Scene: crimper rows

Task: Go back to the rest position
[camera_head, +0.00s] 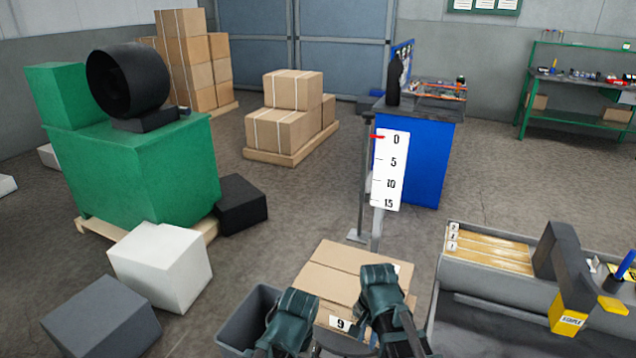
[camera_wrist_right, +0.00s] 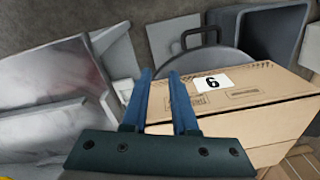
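My right gripper (camera_head: 385,292) is at the bottom centre of the head view, over the right part of a cardboard box (camera_head: 352,272) with a label reading 9. In the right wrist view its two blue fingers (camera_wrist_right: 161,98) are apart with nothing between them. The labelled box (camera_wrist_right: 262,105) lies to the right of the fingers there; I cannot tell whether they touch it. My left gripper (camera_head: 291,318) is at the bottom of the head view, left of the right one. Its fingers cannot be made out, and no held object shows.
A grey bin (camera_head: 240,318) stands left of the labelled box. A grey bench with trays (camera_head: 490,250) and a yellow-black stapler (camera_head: 565,290) is at right. A height scale (camera_head: 389,170) stands behind the box. A blue cabinet (camera_head: 425,165) and green machine (camera_head: 145,165) stand farther back. Open floor lies between.

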